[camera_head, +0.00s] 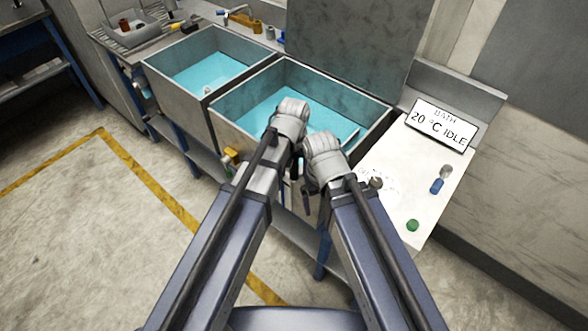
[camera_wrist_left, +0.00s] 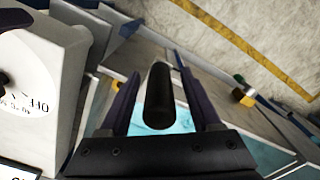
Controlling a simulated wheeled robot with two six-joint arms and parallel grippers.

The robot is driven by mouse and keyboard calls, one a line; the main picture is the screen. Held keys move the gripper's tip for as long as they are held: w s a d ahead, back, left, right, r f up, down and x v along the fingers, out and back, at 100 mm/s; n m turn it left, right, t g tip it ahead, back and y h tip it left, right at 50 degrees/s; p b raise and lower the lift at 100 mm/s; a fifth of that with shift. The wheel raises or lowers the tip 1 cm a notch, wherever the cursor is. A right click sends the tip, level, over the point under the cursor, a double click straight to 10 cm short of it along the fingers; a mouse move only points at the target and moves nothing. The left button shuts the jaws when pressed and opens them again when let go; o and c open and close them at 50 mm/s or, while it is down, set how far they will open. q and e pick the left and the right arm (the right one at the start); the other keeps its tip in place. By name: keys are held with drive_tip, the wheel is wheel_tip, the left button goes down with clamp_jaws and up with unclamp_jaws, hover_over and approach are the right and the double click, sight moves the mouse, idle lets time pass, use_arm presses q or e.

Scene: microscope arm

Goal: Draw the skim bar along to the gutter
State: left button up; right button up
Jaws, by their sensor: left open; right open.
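My left gripper (camera_wrist_left: 157,75) is open in the left wrist view, its two dark fingers apart. A dark rounded cylinder (camera_wrist_left: 159,98) shows between them; I cannot tell whether it is a handle of the skim bar or whether the fingers touch it. In the head view my left wrist is over the front edge of the right-hand bath (camera_head: 252,102) and hides its own fingers. My right gripper (camera_head: 300,188) is open, lower, at the front of that bath, and mostly hidden by its wrist. Neither the skim bar nor the gutter can be made out clearly.
A second bath (camera_head: 205,80) with blue liquid stands to the left. A yellow valve (camera_head: 230,155) juts from the bath front.

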use_arm(q)
drive_tip(key=shift+r, duration=0.1)
wheel_tip(320, 180, up, 8)
drive_tip(key=p, duration=0.7)
drive_tip(key=shift+p, duration=0.4)
drive_tip(key=shift+f, duration=0.2)
drive_tip(key=s+a+f+m+b, duration=0.1)
drive_tip(key=s+a, duration=0.1)
drive_tip(key=s, duration=0.3)
drive_tip(key=s+a+f+m+y+b, duration=0.1)
drive_tip(key=s+m+b, duration=0.1)
drive_tip(key=s, duration=0.4)
drive_tip(key=shift+a+f, duration=0.35)
drive_tip(key=shift+f, duration=0.05)
